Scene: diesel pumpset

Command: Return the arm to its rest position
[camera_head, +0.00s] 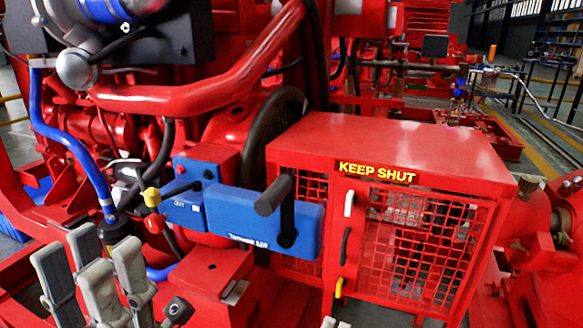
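My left gripper (90,262) is at the lower left, with its grey fingers pointing up. The fingers stand apart with nothing held between them, so it looks open. It is in front of the red pumpset frame, left of the blue control box (245,216), and appears clear of both. A small pale piece at the bottom edge, below the red mesh cage (400,150), may be a tip of my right gripper (329,322). Too little of it shows to tell its state. The rest of my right arm is out of view.
A dark lever (287,210) sticks out from the blue box. A yellow-knobbed lever (152,197) and a blue hose (75,150) are near my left gripper. Open floor shows at the far right.

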